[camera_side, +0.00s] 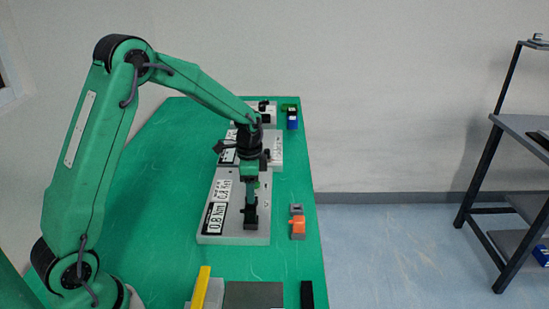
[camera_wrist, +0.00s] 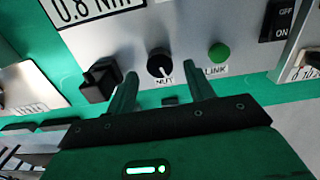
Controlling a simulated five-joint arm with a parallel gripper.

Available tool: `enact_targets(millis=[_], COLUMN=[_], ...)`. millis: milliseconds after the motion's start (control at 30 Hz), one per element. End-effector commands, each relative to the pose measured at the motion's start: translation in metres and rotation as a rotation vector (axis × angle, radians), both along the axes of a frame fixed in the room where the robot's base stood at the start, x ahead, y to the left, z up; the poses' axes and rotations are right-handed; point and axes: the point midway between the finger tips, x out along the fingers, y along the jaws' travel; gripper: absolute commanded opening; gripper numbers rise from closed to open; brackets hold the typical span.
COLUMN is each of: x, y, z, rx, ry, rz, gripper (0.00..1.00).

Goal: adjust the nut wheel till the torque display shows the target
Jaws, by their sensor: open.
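The nut wheel (camera_wrist: 160,63), a small black knob with a white pointer line and a partly covered NUT label, stands on a grey panel in the wrist view. My gripper (camera_wrist: 160,82) is open, with one fingertip on each side just short of the wheel. No grip on it shows. In the side view the grey panel (camera_side: 238,232) carries two labels; the nearer label (camera_side: 216,216) reads 0.8 Nm and the farther label (camera_side: 224,190) seems to read the same. The wrist view shows only one cropped label (camera_wrist: 95,8). The wheel is hidden in the side view.
A black block (camera_wrist: 100,82) sits left of the wheel and a green LINK button (camera_wrist: 219,53) sits right of it. An OFF/ON switch (camera_wrist: 279,20) is farther right. An orange switch (camera_side: 297,226) stands beside the panel. More panels lie behind; the table's left side is clear.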

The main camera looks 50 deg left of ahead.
Motion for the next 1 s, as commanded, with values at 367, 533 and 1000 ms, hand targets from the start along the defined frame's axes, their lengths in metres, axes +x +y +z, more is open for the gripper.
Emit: enact_targets(millis=[367,533,1000], x=[0.000,0.000,-0.002], y=[0.000,0.000,-0.002], z=[0.046,0.054,0.058], rx=[0.000,0.001,0.001], ry=[-0.001,-0.002,-0.008], rz=[0.000,0.000,0.009], gripper=[0.53,0.53,0.53])
